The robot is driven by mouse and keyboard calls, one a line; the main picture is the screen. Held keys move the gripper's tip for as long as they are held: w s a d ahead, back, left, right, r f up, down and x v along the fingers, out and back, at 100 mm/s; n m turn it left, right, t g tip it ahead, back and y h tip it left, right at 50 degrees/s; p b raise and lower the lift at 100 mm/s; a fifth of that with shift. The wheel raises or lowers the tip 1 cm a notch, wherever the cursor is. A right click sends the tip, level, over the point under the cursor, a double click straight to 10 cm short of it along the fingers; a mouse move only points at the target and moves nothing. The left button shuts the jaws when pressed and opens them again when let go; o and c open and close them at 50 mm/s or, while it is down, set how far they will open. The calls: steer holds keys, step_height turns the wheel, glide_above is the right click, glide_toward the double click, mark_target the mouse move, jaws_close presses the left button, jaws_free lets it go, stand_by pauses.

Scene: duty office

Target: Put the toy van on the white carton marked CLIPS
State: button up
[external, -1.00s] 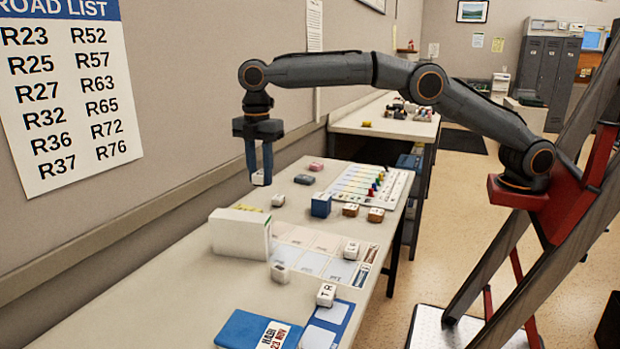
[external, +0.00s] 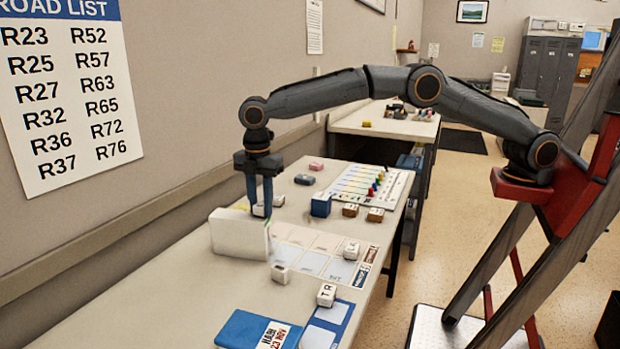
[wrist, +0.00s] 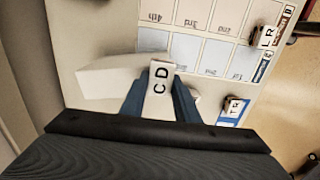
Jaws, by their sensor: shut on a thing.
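My gripper (external: 261,205) is shut on a small white block marked CD (wrist: 158,88). In the wrist view the block sits upright between the blue fingers; I cannot tell whether it is the toy van. The white carton (external: 238,238) stands on the desk nearest the wall, and it shows left of the fingers in the wrist view (wrist: 105,82). No CLIPS marking is readable. The held block is close to the carton's far edge at about its top height; I cannot tell if they touch. A small grey-blue car-like thing (external: 304,180) lies farther back.
A blue block (external: 320,205) and brown-sided blocks (external: 350,210) stand beyond the carton. White lettered blocks TR (external: 326,294) and LR (external: 351,250) and a blue folder (external: 255,330) are nearer. The wall runs close on the left.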

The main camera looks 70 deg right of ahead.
mark_target(261, 204)
steer(key=shift+f, duration=0.15)
steer(key=o, duration=1)
steer(key=shift+o, duration=0.2)
step_height(261, 204, up, 12)
steer(key=b, duration=0.2)
steer(key=shift+r+b, duration=0.2)
steer(key=shift+b, duration=0.1)
steer(key=s+d+f+m, duration=0.2)
steer(key=d+m, duration=0.1)
steer(key=d, duration=0.5)
steer(key=s+d+f+m, duration=0.2)
steer(key=s+d+m, duration=0.1)
steer(key=d, duration=0.5)
steer(key=s+d+f+m, duration=0.2)
steer(key=d+m, duration=0.1)
steer(key=d, duration=0.4)
steer(key=s+d+f+m, duration=0.3)
steer(key=s+d, duration=0.2)
steer(key=s, duration=0.5)
steer(key=s+d+f+m, duration=0.3)
steer(key=s+d, duration=0.3)
steer(key=s, duration=0.4)
steer(key=s+d+f+m, duration=0.3)
steer(key=s+d+f, duration=0.2)
steer(key=s, duration=0.5)
steer(key=shift+d+t, duration=0.3)
steer(key=shift+d, duration=0.05)
